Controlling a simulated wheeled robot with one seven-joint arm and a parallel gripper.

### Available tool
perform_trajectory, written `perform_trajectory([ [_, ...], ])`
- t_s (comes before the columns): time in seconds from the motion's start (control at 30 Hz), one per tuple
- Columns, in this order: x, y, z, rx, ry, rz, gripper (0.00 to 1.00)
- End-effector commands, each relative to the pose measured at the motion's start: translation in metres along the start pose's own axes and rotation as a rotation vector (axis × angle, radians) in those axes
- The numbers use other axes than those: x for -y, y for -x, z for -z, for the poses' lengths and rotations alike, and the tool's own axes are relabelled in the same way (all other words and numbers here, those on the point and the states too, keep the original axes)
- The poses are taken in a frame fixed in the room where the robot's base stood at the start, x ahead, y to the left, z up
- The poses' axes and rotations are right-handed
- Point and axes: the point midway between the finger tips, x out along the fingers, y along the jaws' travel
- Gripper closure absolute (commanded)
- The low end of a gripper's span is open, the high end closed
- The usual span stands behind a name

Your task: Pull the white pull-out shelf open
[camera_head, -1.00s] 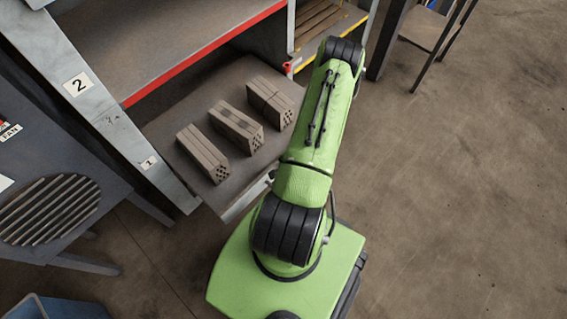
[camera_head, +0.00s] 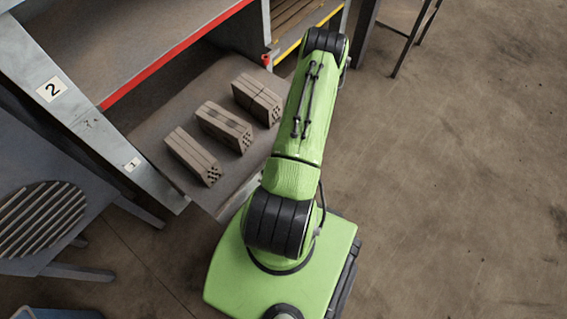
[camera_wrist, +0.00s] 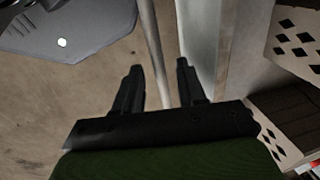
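The pull-out shelf (camera_head: 205,95) shows in the head view as a grey-brown board with a pale front edge. It stands partly out of the rack's lowest level and carries three hollow bricks (camera_head: 226,127). My arm covers its right front part. In the wrist view, a thin pale bar (camera_wrist: 148,35), apparently the shelf's handle, runs between the two black fingers of my gripper (camera_wrist: 158,75). The fingers are apart, with gaps showing beside the bar, so my gripper looks open around it. The pale shelf front (camera_wrist: 200,45) is right of the fingers. The head view hides my gripper.
The rack's grey post (camera_head: 75,110) with labels 2 and 1 stands left of the shelf. A red-edged upper shelf (camera_head: 165,65) is above. A grey table (camera_head: 75,225) with a round grille stands at left. Open floor (camera_head: 460,200) lies to the right.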

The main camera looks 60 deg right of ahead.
Motion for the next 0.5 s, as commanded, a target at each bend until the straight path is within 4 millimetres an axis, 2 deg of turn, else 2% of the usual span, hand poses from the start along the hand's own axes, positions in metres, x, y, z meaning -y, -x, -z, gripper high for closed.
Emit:
perform_trajectory([
  [0.17,0.001,0.001,0.000,-0.001,0.000,0.001,0.60],
  [0.27,0.001,0.010,0.001,-0.002,0.000,0.001,0.60],
  [0.37,0.001,0.032,0.001,-0.004,0.001,0.001,0.60],
  [0.5,0.001,0.074,0.001,-0.004,0.000,0.001,0.60],
])
